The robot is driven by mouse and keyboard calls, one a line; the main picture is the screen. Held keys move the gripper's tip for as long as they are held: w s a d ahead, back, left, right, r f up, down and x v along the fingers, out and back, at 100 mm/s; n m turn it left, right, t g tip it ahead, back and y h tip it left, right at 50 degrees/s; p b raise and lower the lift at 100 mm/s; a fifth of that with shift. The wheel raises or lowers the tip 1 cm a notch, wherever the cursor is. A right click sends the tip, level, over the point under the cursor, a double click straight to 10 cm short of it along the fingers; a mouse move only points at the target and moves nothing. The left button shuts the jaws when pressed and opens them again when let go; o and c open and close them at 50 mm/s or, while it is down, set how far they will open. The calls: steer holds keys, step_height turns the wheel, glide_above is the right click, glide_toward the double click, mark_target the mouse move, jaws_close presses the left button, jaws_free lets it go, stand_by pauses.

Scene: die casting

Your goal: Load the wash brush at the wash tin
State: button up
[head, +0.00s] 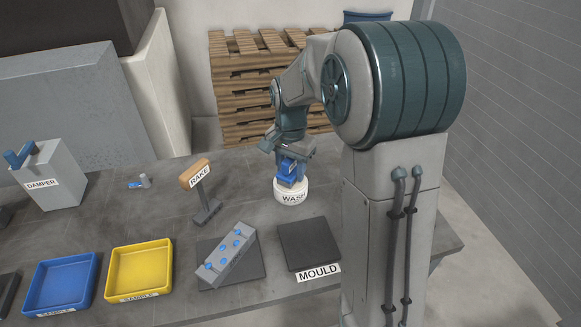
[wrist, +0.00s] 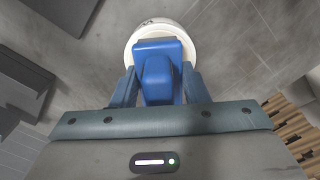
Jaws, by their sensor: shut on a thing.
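The wash tin (head: 292,194) is a round white tin labelled WASH, standing on the table right of the rake. My gripper (head: 292,160) is directly above it, shut on the blue wash brush (head: 288,180). In the wrist view the blue brush (wrist: 157,75) sits between my two fingers (wrist: 158,88), over the white tin (wrist: 162,28). The brush's lower end is at or inside the tin's mouth; its bristles are hidden, so I cannot tell how deep it reaches.
The rake (head: 202,190) stands left of the tin. In front are a dark pad labelled MOULD (head: 308,244) and a grey block with blue pins (head: 230,256). Yellow (head: 140,268) and blue (head: 62,284) trays and the damper box (head: 50,172) lie further left. Pallets (head: 250,85) stand behind.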

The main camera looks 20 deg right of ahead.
steer(key=shift+f+b, duration=0.3)
steer(key=shift+f, duration=0.25)
stand_by(1.4)
steer(key=shift+r+p, duration=2.8)
steer(key=shift+r, duration=0.8)
steer(key=shift+f, duration=0.15)
